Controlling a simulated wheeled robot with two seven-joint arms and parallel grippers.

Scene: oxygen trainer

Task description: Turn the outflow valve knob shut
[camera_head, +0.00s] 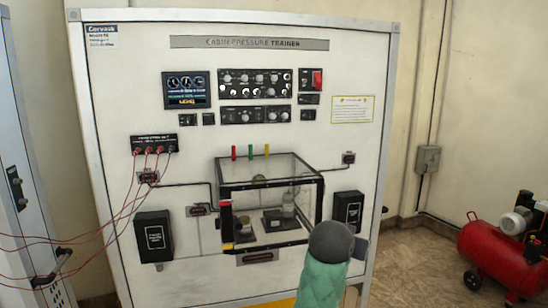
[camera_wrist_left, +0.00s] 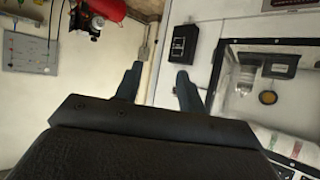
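The trainer panel (camera_head: 110,100) stands upright in the head view. Rows of small knobs sit on its upper black control module (camera_head: 255,84) and lower black control module (camera_head: 255,116). The labels are too small to read, so I cannot tell which knob is the outflow valve. In the left wrist view my left gripper (camera_wrist_left: 159,72) has its two dark fingers apart with nothing between them. The clear chamber (camera_wrist_left: 226,85) shows to the right of the fingers, and no knob is at the fingertips. My right gripper is not in view.
The clear chamber with a black frame (camera_head: 270,185) juts from the panel's lower middle. Red cables (camera_head: 130,200) hang at left. A red compressor (camera_head: 500,250) stands on the floor at right. A rounded grey and green arm part (camera_head: 325,265) covers the chamber's lower right.

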